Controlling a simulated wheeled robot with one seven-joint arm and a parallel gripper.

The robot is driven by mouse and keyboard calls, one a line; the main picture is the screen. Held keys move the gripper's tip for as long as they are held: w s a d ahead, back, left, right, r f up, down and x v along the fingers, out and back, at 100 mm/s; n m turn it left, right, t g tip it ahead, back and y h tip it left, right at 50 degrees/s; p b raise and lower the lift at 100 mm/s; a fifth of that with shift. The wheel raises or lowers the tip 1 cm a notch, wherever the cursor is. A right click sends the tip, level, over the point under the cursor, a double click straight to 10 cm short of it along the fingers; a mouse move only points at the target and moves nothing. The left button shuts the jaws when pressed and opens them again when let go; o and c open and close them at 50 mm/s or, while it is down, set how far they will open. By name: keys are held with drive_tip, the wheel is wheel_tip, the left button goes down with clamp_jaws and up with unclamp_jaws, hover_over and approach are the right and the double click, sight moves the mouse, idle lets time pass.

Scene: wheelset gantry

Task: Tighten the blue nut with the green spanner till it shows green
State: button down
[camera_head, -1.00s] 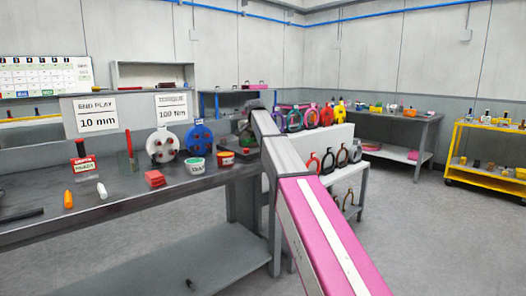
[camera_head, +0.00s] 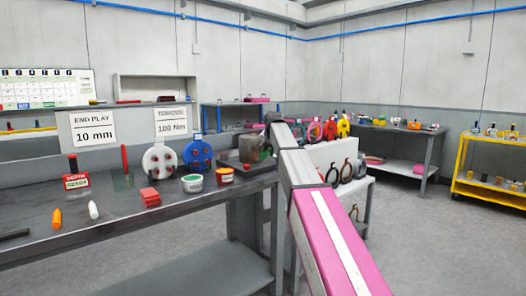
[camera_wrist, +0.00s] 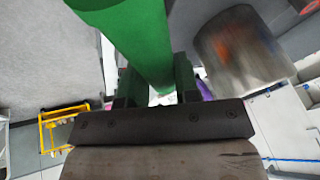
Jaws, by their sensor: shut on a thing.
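In the wrist view my gripper (camera_wrist: 158,88) is shut on a green handle (camera_wrist: 140,35), which I take to be the green spanner. The handle runs from between the fingers up past the top edge of the view, so its working end is not seen. In the head view my arm hides most of the gripper, and a bit of green (camera_head: 265,151) shows beside the arm's far end. I cannot make out the blue nut in either view. A grey metal cylinder (camera_wrist: 240,48) stands close to the right of the handle in the wrist view, apart from it.
The long bench (camera_head: 115,222) holds a white disc (camera_head: 158,161), a blue disc (camera_head: 199,154), tubs and a red block (camera_head: 150,197). A white rack (camera_head: 333,153) stands behind my arm. Open floor lies right.

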drive_tip(key=s+d+f+n+g+y, duration=0.1)
drive_tip(key=d+f+n+y, duration=0.1)
drive_tip(key=d+n, duration=0.4)
drive_tip(key=shift+s+d+f+y, duration=0.3)
drive_tip(key=shift+d+f, duration=0.4)
drive_tip(key=shift+d, duration=0.95)
drive_tip(key=shift+f, duration=1.3)
drive_tip(key=shift+a+m, duration=0.7)
drive_tip(key=shift+a, duration=0.45)
drive_tip(key=shift+d+n, duration=0.3)
drive_tip(key=shift+d, duration=0.2)
